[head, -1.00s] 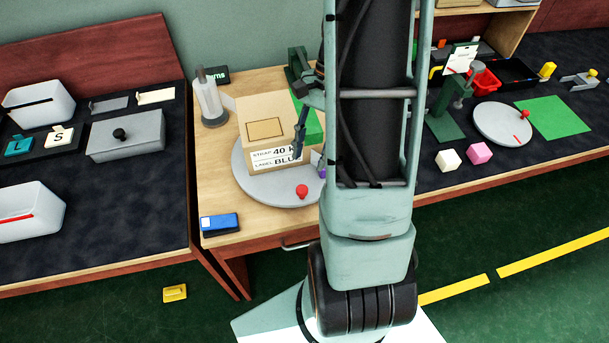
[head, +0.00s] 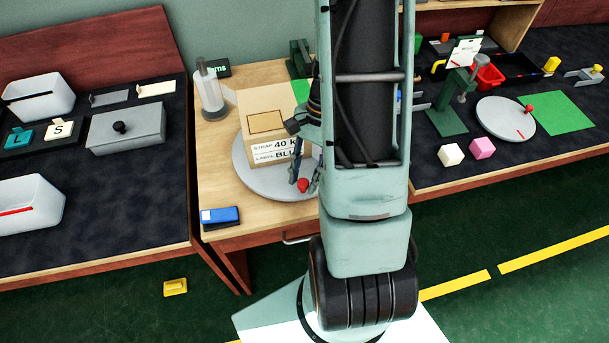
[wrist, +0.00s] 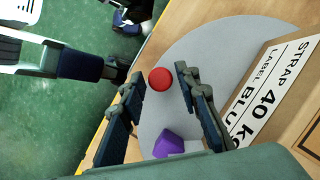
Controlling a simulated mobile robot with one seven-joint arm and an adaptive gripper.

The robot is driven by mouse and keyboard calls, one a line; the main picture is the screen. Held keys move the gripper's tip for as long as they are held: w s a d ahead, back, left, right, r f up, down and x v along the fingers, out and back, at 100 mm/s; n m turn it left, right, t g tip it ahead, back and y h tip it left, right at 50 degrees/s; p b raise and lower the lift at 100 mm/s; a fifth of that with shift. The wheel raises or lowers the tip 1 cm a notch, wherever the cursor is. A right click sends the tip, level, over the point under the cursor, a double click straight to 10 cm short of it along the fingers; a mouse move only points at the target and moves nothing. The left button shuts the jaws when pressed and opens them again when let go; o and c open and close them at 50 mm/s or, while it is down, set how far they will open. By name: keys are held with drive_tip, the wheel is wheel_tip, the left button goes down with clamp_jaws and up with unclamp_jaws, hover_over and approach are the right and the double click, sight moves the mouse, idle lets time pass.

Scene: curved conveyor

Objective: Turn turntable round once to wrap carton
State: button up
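The carton (head: 266,124) stands on the grey round turntable (head: 252,178) on the wooden bench. Its front label reads "STRAP 40 k" and "LABEL BLU", partly cut off by my arm; it also shows in the wrist view (wrist: 262,108). A red knob (head: 303,186) sits near the turntable's front rim. My gripper (head: 304,183) is at the knob, in front of the carton. In the wrist view the gripper (wrist: 158,80) is open, with the red knob (wrist: 160,79) between its fingertips and gaps showing. My arm hides the turntable's right side.
A purple block (wrist: 178,143) lies by the gripper fingers in the wrist view. A blue box (head: 220,216) is at the bench's front left, and a clear dispenser (head: 209,92) at the back left. A second small turntable (head: 506,120) stands on the right bench.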

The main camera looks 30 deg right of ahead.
clamp_jaws()
drive_tip(key=shift+d, duration=0.2)
